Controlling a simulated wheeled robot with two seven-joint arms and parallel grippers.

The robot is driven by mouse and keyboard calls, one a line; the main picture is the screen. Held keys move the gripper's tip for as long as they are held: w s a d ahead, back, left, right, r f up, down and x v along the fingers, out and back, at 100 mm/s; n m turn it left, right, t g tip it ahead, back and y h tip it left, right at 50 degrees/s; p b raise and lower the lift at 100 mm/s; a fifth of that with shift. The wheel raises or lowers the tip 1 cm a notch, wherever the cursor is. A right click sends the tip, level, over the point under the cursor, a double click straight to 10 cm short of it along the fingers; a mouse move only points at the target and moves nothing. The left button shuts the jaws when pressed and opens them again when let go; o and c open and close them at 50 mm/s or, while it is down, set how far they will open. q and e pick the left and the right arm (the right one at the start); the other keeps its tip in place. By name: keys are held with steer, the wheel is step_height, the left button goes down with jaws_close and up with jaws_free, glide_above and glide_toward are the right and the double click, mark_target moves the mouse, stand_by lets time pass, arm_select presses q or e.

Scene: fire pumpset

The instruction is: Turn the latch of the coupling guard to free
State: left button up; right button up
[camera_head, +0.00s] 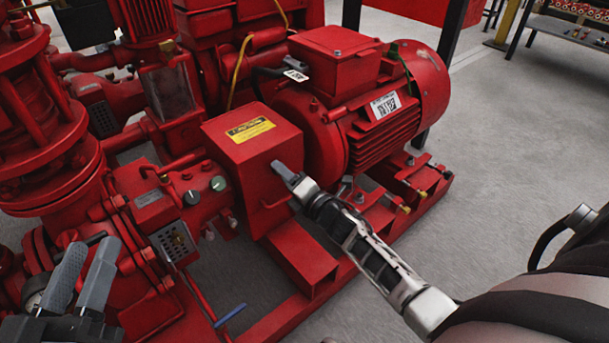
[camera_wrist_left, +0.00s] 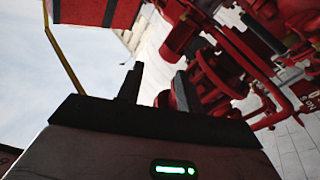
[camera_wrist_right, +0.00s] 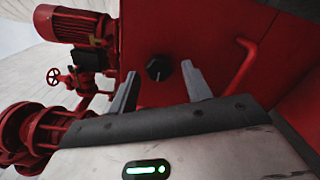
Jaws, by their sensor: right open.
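The coupling guard (camera_head: 252,150) is a red box with a yellow label, between the red pump and the motor. In the right wrist view, a black round knob (camera_wrist_right: 158,68), which looks like the latch, sits on the guard's red face (camera_wrist_right: 205,35). My right gripper (camera_head: 286,172) is at the guard's side in the head view. Its open fingers (camera_wrist_right: 158,88) stand either side of the knob in its wrist view; I cannot tell whether they touch it. The head view hides the knob. My left gripper (camera_head: 85,270) is open and empty at the lower left, also in its wrist view (camera_wrist_left: 157,85).
A red bar handle (camera_wrist_right: 247,62) projects beside the knob. The red motor (camera_head: 375,100) stands behind the guard. Pump pipework (camera_head: 45,150) fills the left. Grey floor (camera_head: 520,150) is open at right.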

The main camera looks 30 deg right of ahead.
arm_select(q)
steer(key=f+p, duration=0.1)
steer(key=s+f+n+g+y+p, duration=0.1)
steer(key=f+g+p, duration=0.1)
steer(key=shift+s+f+y+p, duration=0.3)
steer(key=shift+s+f+p, duration=0.05)
steer(key=shift+s+f, duration=0.05)
arm_select(e)
steer(key=s+d, duration=0.2)
steer(key=s, duration=1.3)
arm_select(q)
steer(key=shift+g, duration=0.3)
arm_select(e)
steer(key=shift+s, duration=0.1)
